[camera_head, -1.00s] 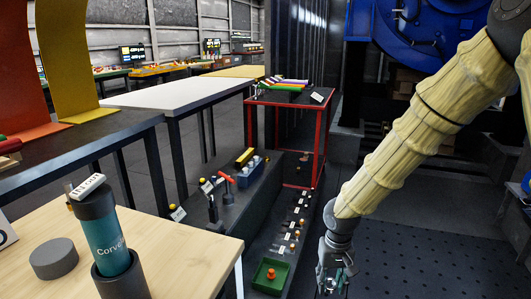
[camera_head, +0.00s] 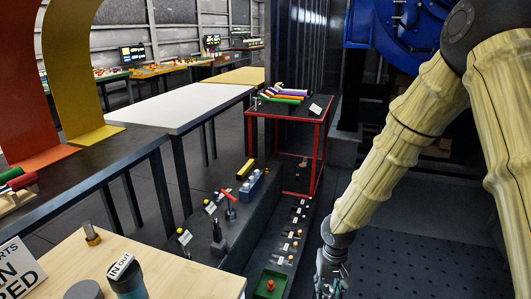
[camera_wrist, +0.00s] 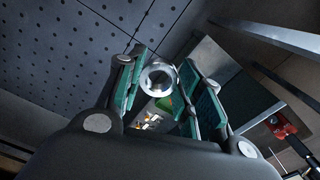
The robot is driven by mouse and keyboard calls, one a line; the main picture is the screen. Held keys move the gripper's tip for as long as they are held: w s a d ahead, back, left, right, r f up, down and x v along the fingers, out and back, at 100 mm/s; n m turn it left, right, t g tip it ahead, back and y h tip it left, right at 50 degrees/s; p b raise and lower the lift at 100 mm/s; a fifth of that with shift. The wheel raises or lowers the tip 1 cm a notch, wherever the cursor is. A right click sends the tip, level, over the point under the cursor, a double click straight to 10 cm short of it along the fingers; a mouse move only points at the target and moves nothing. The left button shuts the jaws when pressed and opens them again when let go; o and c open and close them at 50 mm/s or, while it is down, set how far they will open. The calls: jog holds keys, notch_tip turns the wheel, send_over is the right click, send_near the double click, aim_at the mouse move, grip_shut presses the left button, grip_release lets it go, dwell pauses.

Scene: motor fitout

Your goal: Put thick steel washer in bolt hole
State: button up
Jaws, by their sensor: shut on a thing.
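My gripper (camera_wrist: 160,80) is shut on the thick steel washer (camera_wrist: 147,73), a shiny grey ring held between the teal finger pads in the wrist view. In the head view my gripper (camera_head: 331,285) hangs low at the bottom, over the dark floor to the right of the long dark ledge; the washer cannot be made out there. I cannot identify the bolt hole in either view.
The dark ledge (camera_head: 257,252) carries a row of small labelled parts and a green tray (camera_head: 257,278) with an orange knob. A wooden table (camera_head: 185,270) with a bottle stands at left. A red-framed stand (camera_head: 320,150) is behind. Perforated floor lies right.

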notch_tip(320, 180, up, 8)
jog(key=s+p, duration=0.2)
jog(key=p, duration=1.1)
jog(key=shift+r+p, duration=0.2)
jog(key=shift+p, duration=0.15)
jog(key=shift+s+a+f, duration=0.1)
jog(key=shift+a, duration=0.05)
